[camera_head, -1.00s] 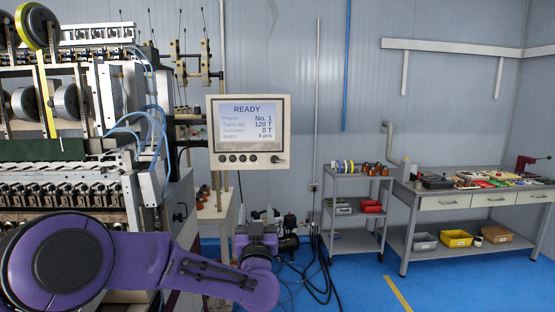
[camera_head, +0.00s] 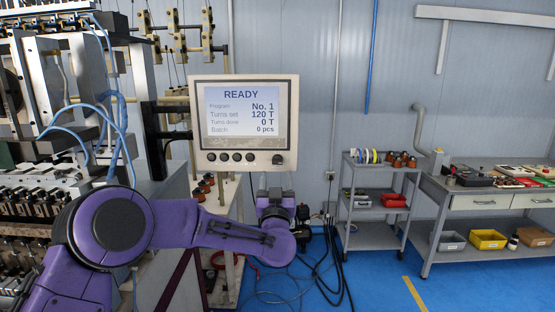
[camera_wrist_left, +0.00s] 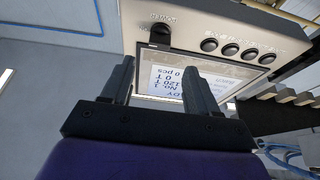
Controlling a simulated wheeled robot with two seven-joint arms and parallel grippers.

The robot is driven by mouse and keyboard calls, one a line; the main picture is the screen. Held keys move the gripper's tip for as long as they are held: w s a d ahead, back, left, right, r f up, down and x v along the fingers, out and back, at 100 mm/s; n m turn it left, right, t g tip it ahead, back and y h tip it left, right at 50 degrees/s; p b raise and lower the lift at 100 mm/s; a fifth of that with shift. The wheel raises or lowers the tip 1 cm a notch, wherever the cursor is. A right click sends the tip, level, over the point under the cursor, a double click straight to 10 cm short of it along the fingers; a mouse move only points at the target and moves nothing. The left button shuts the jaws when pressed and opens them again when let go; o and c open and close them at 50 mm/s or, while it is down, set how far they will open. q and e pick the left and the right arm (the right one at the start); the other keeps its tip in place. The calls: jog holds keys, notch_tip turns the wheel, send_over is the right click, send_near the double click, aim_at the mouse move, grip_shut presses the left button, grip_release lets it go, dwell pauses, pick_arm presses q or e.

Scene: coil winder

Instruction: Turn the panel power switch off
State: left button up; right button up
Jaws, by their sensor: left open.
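The control panel (camera_head: 244,82) is a beige box on an arm, its screen (camera_head: 243,112) lit with READY. Its black rotary power switch (camera_head: 278,159) sits at the lower right, past a row of several round buttons (camera_head: 231,157). In the left wrist view the switch (camera_wrist_left: 160,33) appears upside down, ahead of the fingers; its setting is too small to read. My left gripper (camera_head: 275,184) points upward just below the panel's lower right corner, apart from the switch. Its two fingers (camera_wrist_left: 157,75) are spread with nothing between them. My right gripper is out of view.
The coil winding machine (camera_head: 45,190) fills the left side. A grey shelf cart (camera_head: 375,200) and a workbench (camera_head: 470,197) stand at the right. Black cables (camera_head: 335,265) hang and lie on the blue floor below the panel.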

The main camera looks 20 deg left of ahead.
aim_at(277, 164)
pick_arm(q)
jog(key=x, duration=0.2)
jog(key=p+x, duration=0.1)
jog(key=x, duration=0.1)
jog(key=f+p+x, duration=0.1)
jog(key=x, duration=0.1)
jog(key=shift+w+r, duration=0.1)
jog(key=shift+w, duration=0.45)
jog(key=shift+s+r, duration=0.2)
jog(key=shift+s, duration=0.15)
jog(key=shift+w+f, duration=0.1)
jog(key=c, duration=1.1)
jog(key=shift+o, duration=0.3)
